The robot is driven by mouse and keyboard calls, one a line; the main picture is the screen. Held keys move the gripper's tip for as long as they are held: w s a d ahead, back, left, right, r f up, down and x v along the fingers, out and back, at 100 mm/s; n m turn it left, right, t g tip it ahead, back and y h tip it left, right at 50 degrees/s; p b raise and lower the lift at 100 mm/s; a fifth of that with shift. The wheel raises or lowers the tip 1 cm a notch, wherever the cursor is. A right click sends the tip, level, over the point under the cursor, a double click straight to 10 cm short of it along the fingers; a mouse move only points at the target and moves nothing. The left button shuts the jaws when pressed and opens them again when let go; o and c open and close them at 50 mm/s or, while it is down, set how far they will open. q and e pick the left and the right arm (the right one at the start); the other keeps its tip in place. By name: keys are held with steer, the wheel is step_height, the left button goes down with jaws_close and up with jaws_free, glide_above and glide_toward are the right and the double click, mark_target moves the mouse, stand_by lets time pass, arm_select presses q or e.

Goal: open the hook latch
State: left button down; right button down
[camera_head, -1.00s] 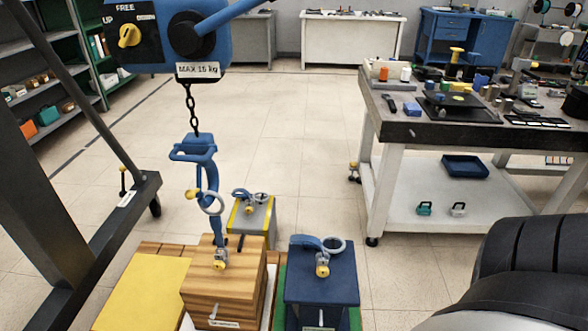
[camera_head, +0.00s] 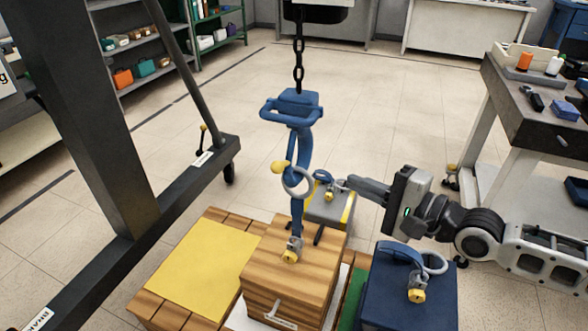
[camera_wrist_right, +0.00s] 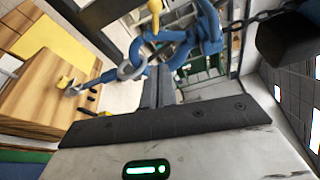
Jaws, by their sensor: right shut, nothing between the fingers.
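A blue crane hook (camera_head: 299,150) hangs from a dark chain, with a blue crossbar at its top. Its latch carries a yellow knob (camera_head: 279,167) on the left side. A grey ring (camera_head: 298,182) sits in the hook and joins a blue strap running down to a wooden block (camera_head: 290,255). My right gripper (camera_head: 350,181) points left, to the right of the hook and ring, shut and empty. In the right wrist view its fingers (camera_wrist_right: 158,88) point towards the hook (camera_wrist_right: 205,35), the ring (camera_wrist_right: 132,66) and the yellow knob (camera_wrist_right: 154,7). My left gripper is out of view.
A blue block (camera_head: 400,295) with a ring stands at the front right. A grey-yellow block (camera_head: 330,205) stands behind the wooden one. A yellow panel (camera_head: 205,265) lies on the pallet. A dark crane frame (camera_head: 105,150) stands left, a workbench (camera_head: 530,110) right.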

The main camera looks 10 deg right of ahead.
steer(key=p, duration=0.2)
glide_toward(285, 163)
steer(key=x, duration=0.6)
steer(key=shift+w, duration=0.1)
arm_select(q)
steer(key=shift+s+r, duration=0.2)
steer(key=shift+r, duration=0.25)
arm_select(e)
steer(key=shift+a, duration=0.1)
arm_select(q)
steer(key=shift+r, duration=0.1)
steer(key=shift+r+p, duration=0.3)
steer(key=shift+p, duration=0.65)
arm_select(e)
steer(key=shift+r+m, duration=0.25)
steer(key=shift+m, duration=0.15)
